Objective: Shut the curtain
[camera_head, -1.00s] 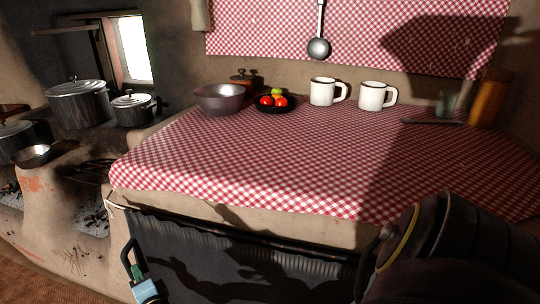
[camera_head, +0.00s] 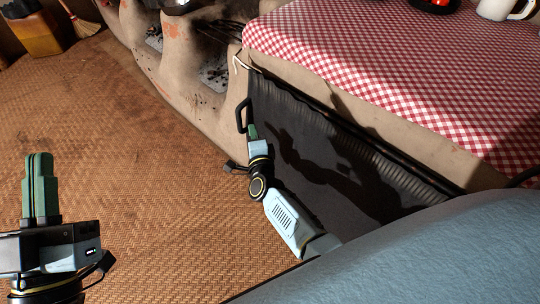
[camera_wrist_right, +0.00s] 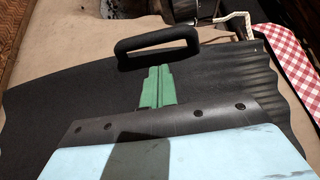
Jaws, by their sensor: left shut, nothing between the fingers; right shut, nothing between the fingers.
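The dark curtain (camera_head: 300,150) hangs from a rod under the counter and is spread along much of the counter front. Its black handle (camera_head: 243,115) is at its left edge. The curtain (camera_wrist_right: 60,100) and handle (camera_wrist_right: 158,44) also fill much of the right wrist view. My right gripper (camera_head: 252,130) is shut and empty, just beside the handle. In the right wrist view its green fingertips (camera_wrist_right: 157,70) point at the handle; whether they touch it I cannot tell. My left gripper (camera_head: 40,157) is shut and empty, over the floor at the left, far from the curtain.
A red-checked cloth (camera_head: 390,60) covers the counter, with a white mug (camera_head: 497,9) on it. The mud hearth (camera_head: 180,65) stands left of the curtain. The woven floor (camera_head: 150,180) is clear.

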